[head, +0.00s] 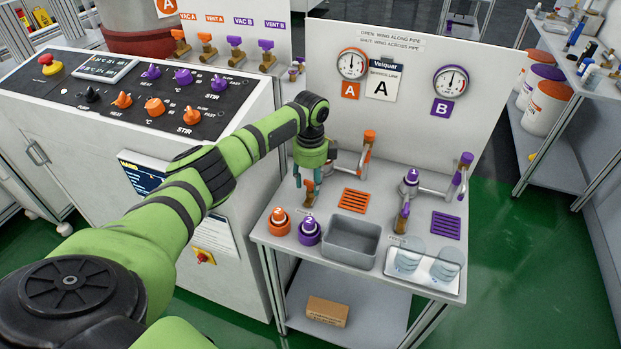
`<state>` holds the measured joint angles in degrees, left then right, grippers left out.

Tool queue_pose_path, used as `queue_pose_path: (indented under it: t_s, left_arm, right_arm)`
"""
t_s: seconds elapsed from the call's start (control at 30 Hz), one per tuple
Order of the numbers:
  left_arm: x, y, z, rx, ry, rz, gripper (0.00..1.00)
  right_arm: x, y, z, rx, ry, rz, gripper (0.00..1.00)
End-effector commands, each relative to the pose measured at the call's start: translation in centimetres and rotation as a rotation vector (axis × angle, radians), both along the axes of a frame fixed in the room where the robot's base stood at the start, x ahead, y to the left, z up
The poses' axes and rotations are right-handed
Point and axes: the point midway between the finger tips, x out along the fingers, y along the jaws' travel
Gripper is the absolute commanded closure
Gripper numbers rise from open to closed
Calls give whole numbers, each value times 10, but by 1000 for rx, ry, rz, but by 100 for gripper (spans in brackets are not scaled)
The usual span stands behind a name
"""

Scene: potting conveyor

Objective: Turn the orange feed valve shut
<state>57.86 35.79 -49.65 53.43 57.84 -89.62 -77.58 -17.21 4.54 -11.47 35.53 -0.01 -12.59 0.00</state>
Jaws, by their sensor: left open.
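An orange-handled valve (369,137) stands on pipework at the back of the bench, below the gauge tagged A. I cannot make out whether its wing lies along or across the pipe. More of this orange-side pipework, with a brass-coloured outlet (309,198), is partly hidden by my left gripper. My left gripper (308,184) is open and points down at the left end of this pipework, left of the orange valve handle. I cannot tell whether it touches anything. My right gripper is out of view.
Purple-handled pipework (461,172) stands to the right. Orange (279,221) and purple (308,232) capped containers, a grey bin (351,240) and a tray (432,279) with clear cups occupy the bench front. The back panel (500,75) rises behind; the control console (120,95) is left.

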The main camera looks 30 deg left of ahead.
Motion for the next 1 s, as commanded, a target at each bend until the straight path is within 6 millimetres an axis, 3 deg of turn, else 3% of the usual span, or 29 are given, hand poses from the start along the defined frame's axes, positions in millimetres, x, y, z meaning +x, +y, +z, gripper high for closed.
queue_pose_path:
  t_s: [0.17, 0.2, 0.3, 0.5, 0.73, 1.0]
  left_arm:
    - [0, 0, 0, 0, 0, 0, 55]
    - [0, 0, 0, 0, 0, 0, 63]
    - [0, 0, 0, 0, 0, 1, 100]
    - [1, -2, 1, -4, -2, 4, 100]
    - [2, -4, 4, -10, -4, 139, 100]
    - [3, -5, 1, -10, -10, 165, 100]
  right_arm:
    - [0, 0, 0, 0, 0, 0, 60]
    - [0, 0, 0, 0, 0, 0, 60]
    - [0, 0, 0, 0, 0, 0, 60]
    - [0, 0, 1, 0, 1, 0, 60]
    - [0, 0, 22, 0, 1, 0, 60]
    - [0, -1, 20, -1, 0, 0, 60]
